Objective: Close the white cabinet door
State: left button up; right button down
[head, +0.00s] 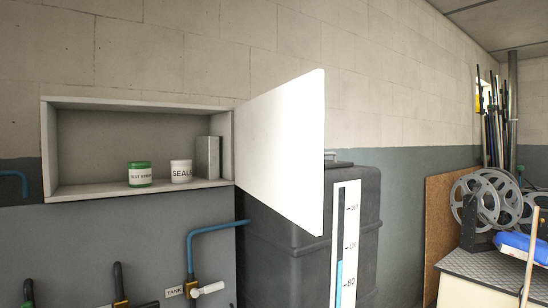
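The white cabinet (64,190) is a wide, shallow box on the wall at the left of the head view. Its white door (285,150) is hinged on the right side and stands wide open, swung out to the right. Inside stand a green-lidded jar (140,175), a white jar labelled SEALS (181,172) and a grey upright block (208,157) at the right end. Neither of my grippers shows in the head view.
Below the cabinet are a blue pipe (205,232) and a white-handled valve (209,289). A dark tank (270,250) with a level gauge (344,250) stands behind and below the door. Metal reels (487,200) and a bench (470,290) are at the right.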

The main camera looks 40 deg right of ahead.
aim_at(279, 132)
jog(key=k, duration=0.25)
jog(key=z, duration=2.4)
jog(key=i, duration=1.5)
jog(key=u, duration=2.6)
jog(key=k, duration=0.65)
jog(key=z, duration=0.45)
